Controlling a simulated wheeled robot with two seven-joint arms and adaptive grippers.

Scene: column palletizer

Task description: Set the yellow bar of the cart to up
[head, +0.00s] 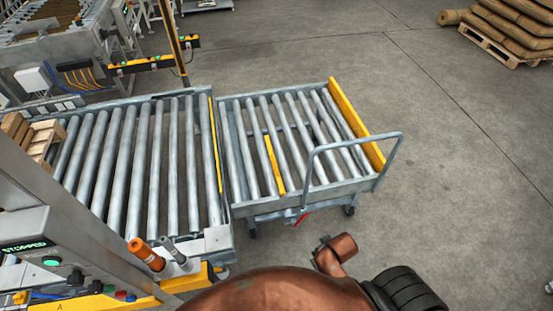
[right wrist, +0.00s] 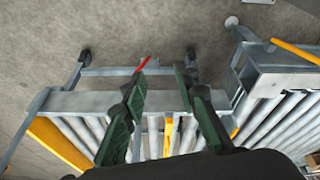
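The cart (head: 290,205) is a low grey roller frame with a bent tube handle (head: 350,143). A thin yellow bar (head: 275,165) lies between its rollers; it also shows between the fingers in the right wrist view (right wrist: 168,137). A thicker yellow board (head: 357,122) runs along the cart's right end. A red lever (head: 300,219) sticks out under the cart's near side and shows near my finger in the right wrist view (right wrist: 143,64). My right gripper (right wrist: 160,75) is open and empty, facing the cart's near side. My left gripper is not in view.
A roller conveyor (head: 228,240) with a yellow strip along its edge stands directly left of the cart. A grey post with a "STOPPED" display (head: 27,245) is at lower left. Stacked sacks on a pallet (head: 490,42) are far right. Floor right of the cart is clear.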

